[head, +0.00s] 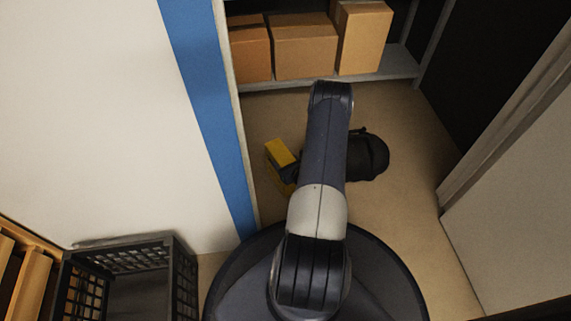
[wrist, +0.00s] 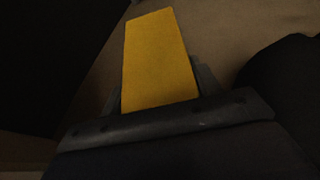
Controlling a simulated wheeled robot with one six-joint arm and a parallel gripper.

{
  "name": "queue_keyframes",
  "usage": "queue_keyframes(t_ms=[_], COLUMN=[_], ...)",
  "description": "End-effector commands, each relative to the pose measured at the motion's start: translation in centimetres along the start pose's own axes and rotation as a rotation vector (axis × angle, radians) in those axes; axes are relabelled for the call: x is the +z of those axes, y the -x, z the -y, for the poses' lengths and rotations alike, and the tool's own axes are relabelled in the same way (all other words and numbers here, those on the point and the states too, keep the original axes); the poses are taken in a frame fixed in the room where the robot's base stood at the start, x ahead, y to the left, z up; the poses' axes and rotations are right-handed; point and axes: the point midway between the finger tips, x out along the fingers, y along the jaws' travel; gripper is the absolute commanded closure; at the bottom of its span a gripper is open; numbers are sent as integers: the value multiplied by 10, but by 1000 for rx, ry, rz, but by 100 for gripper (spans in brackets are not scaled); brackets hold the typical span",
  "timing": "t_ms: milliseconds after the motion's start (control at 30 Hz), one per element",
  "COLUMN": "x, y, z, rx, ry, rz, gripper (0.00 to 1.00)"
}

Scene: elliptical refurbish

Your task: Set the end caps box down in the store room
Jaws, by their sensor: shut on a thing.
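The end caps box is a small yellow box (head: 279,153), seen in the head view left of my arm, over the tan floor inside the store room doorway. My gripper (head: 288,172) is shut on it, mostly hidden behind the arm. In the wrist view the yellow box (wrist: 155,62) stands out from between the fingers of my gripper (wrist: 160,92). I cannot tell from these views whether the box touches the floor. The store room floor (head: 400,215) shows around and to the right of my arm.
A black bag-like object (head: 367,157) lies on the floor right of my arm. A shelf (head: 385,70) with several cardboard boxes (head: 303,47) stands at the back. A blue-edged wall (head: 205,110) is on the left, a door frame (head: 500,130) on the right. A black crate (head: 180,275) stands front left.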

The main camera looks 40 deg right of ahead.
Motion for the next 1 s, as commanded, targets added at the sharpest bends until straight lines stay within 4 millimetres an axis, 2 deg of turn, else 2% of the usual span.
queue_keyframes(t_ms=[333, 367, 600, 1000], x=[-1, -2, -2, 3], y=[-2, -2, -2, 1], z=[1, 1, 0, 2], rx=[-1, 0, 0, 1], ry=[2, 2, 1, 2], rz=[4, 2, 2, 1], gripper=[94, 40, 21, 19])
